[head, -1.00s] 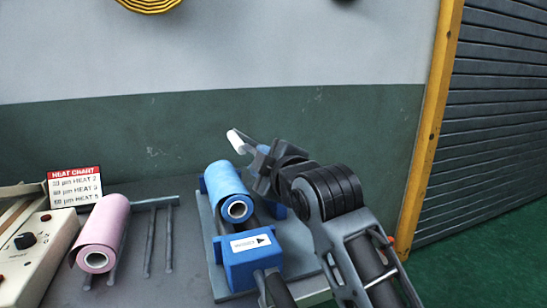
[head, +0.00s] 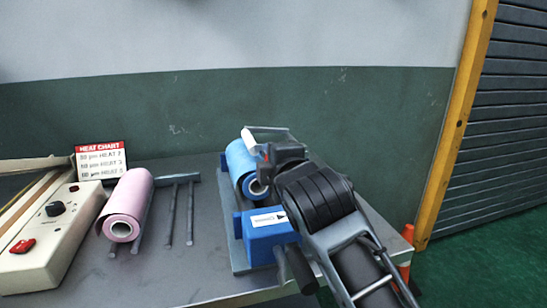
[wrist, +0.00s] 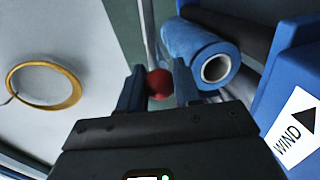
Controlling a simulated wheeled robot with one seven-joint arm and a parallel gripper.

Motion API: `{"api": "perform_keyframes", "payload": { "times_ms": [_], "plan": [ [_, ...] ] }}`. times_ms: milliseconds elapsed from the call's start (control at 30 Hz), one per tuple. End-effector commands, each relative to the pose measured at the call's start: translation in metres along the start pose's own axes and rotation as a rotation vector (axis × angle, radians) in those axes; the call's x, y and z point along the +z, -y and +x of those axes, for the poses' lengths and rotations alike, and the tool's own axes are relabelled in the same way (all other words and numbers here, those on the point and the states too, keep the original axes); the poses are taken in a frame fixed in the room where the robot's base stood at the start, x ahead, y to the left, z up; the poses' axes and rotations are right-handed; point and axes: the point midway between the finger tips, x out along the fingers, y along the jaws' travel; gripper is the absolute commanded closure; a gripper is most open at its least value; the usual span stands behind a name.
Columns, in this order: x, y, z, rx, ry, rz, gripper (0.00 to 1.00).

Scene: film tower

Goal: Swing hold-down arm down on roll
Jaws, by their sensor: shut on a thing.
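The blue film roll (head: 240,166) lies on the blue and grey winder (head: 268,236), marked WIND with a black arrow. The hold-down arm (head: 268,129) is a thin metal bar with a white roller (head: 248,139) at its end. In the head view the roller is at the far upper end of the roll; I cannot tell whether they touch. My gripper (wrist: 159,86) is shut on the red knob (wrist: 159,82), which shows between the fingers in the wrist view. The blue roll (wrist: 195,45) is just right of the fingers there. My wrist hides part of the arm in the head view.
A pink roll (head: 127,205) lies on a metal rack (head: 180,208) to the left. A cream control box (head: 50,240) with a black dial and a red switch is at far left, by a heat chart (head: 101,160). The wall stands close behind the table.

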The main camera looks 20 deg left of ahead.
Motion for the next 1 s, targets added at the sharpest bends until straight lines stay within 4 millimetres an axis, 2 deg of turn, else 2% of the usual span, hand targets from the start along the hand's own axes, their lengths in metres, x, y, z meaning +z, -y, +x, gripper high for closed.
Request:
{"api": "perform_keyframes", "payload": {
  "times_ms": [267,300,533,833,1000],
  "plan": [
    [-0.001,0.001,0.0,-0.001,-0.001,0.001,1.0],
    [-0.001,0.0,0.0,-0.001,-0.001,0.001,0.66],
    [0.0,0.0,0.0,0.0,-0.001,0.001,0.44],
    [0.0,0.0,-0.002,0.001,0.0,0.001,0.43],
    [0.001,0.0,-0.02,0.002,0.0,0.002,0.43]
  ]
}}
